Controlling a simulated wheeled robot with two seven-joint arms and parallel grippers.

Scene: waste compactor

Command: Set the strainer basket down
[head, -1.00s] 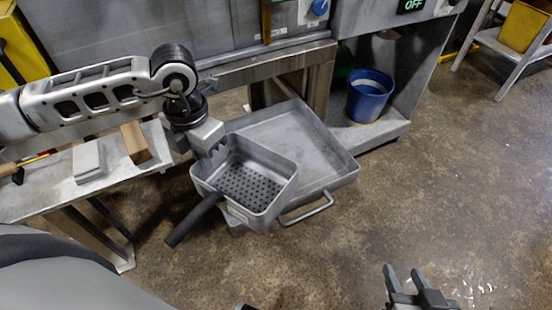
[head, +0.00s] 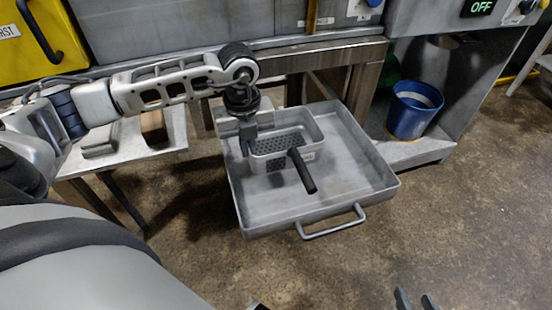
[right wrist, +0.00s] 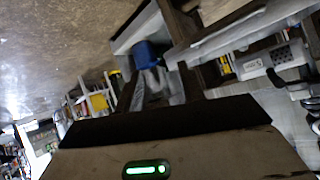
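The strainer basket (head: 312,134) is a grey metal box with a perforated bottom and a dark handle pointing toward the front right. It is upright inside the large grey tray (head: 350,195), toward its back left; whether its bottom touches the tray floor is hard to tell. My left gripper (head: 249,146) is at the basket's left wall and appears shut on it, with the fingertips partly hidden. My right gripper (head: 416,300) shows only its fingertips at the bottom edge, apart and empty. The basket also shows in the right wrist view (right wrist: 262,66).
A blue bucket (head: 414,110) stands on a low shelf right of the tray. A metal bench (head: 125,158) with a few blocks is at the left. The tray has a front loop handle (head: 330,226). The tray's right side and the floor (head: 470,220) there are clear.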

